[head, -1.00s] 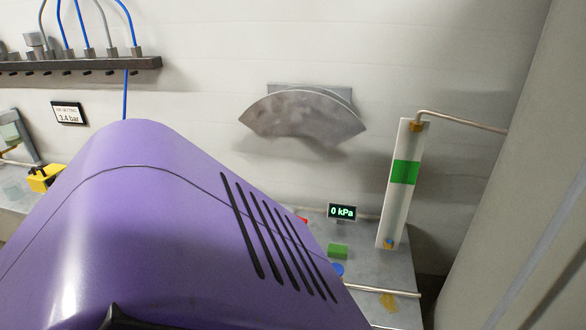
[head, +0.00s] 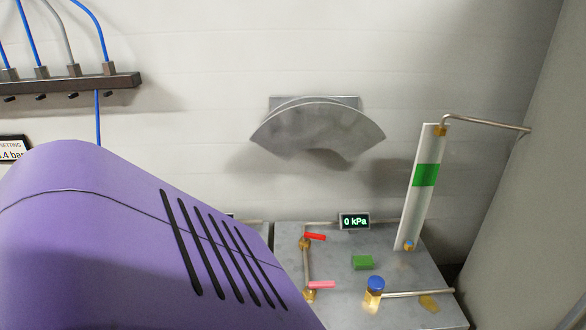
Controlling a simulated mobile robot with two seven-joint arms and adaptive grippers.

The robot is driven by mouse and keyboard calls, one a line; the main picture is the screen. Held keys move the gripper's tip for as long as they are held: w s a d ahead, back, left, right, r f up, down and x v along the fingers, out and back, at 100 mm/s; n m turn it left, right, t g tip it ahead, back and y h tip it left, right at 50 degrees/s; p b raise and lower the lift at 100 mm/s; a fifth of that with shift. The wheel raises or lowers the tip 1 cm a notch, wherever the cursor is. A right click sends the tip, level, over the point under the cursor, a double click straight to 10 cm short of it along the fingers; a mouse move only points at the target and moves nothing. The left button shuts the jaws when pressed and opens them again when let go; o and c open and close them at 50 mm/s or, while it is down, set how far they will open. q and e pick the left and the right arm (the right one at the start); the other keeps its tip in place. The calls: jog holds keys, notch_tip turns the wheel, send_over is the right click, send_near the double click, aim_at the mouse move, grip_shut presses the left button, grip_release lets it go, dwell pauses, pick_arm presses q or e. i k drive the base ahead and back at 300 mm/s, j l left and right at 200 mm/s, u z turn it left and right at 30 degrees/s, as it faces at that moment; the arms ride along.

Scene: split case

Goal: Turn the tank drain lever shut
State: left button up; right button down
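A red lever (head: 315,236) sits on a brass fitting on the grey bench at the right of the purple casing. A pink lever (head: 321,284) sits on another brass fitting below it, with a pipe between the two. Both handles point to the right. A blue round knob (head: 376,283) stands on a brass valve further right. I cannot tell from this view which of these is the tank drain lever. Neither gripper is in view.
A large purple casing (head: 130,240) with black slots fills the lower left and hides part of the bench (head: 400,265). A display (head: 355,221) reads 0 kPa. A green block (head: 362,262), a white gauge column (head: 418,205) and a curved metal bracket (head: 318,128) are at the right.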

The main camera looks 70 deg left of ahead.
aim_at(306, 236)
jog(key=k+j, duration=0.75)
